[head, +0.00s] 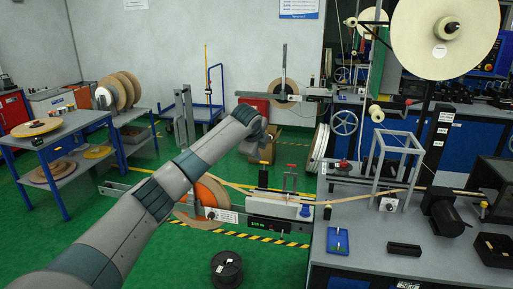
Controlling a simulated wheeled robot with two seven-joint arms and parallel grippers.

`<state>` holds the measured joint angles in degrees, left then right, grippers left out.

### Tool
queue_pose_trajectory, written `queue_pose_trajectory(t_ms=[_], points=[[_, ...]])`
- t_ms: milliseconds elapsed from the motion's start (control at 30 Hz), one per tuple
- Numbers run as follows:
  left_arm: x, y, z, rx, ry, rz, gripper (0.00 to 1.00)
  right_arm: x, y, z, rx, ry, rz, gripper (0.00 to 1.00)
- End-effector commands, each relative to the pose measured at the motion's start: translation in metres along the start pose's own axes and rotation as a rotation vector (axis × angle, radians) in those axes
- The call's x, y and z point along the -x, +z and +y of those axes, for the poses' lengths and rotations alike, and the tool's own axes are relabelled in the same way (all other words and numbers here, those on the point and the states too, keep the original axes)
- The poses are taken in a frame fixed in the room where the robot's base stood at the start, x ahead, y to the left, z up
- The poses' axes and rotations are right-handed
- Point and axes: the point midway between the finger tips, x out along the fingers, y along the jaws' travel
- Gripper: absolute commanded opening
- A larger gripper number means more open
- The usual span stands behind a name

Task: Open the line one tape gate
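My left arm reaches in from the lower left. Its gripper (267,153) points down at the middle of the view, small and partly hidden by the wrist, so its fingers cannot be made out. It appears to hang above the tape unit (280,207) with a green display, though the depth between them is unclear. A tan tape (345,200) runs from an orange-centred reel (208,196) past this unit to the right bench. There it passes a grey open frame (411,145), which may be the tape gate; no readable label confirms this. My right gripper is not in view.
The right bench (360,262) carries a blue tray (338,241), a black motor (447,212) and a black box (404,249). A large tape reel (420,50) stands above it. A black spool (227,270) sits on the green floor. A blue-framed shelf (60,150) holds reels at left.

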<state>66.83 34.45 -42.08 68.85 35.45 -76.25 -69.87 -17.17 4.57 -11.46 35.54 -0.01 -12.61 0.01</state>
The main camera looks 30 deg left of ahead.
Motion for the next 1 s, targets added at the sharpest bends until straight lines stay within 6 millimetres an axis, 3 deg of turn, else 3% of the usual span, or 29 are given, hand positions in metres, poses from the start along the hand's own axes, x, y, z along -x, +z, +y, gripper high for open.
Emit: queue_pose_trajectory(t_ms=[200, 400, 1000], points=[[0.035, 0.0, 0.001, -0.001, -0.005, -0.001, 0.25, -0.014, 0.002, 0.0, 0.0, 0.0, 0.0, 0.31], [0.057, 0.0, 0.001, -0.001, -0.004, -0.001, 0.25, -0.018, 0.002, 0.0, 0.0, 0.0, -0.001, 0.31], [0.063, 0.0, 0.001, -0.001, -0.002, -0.001, 0.25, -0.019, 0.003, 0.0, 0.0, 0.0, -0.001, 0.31]])
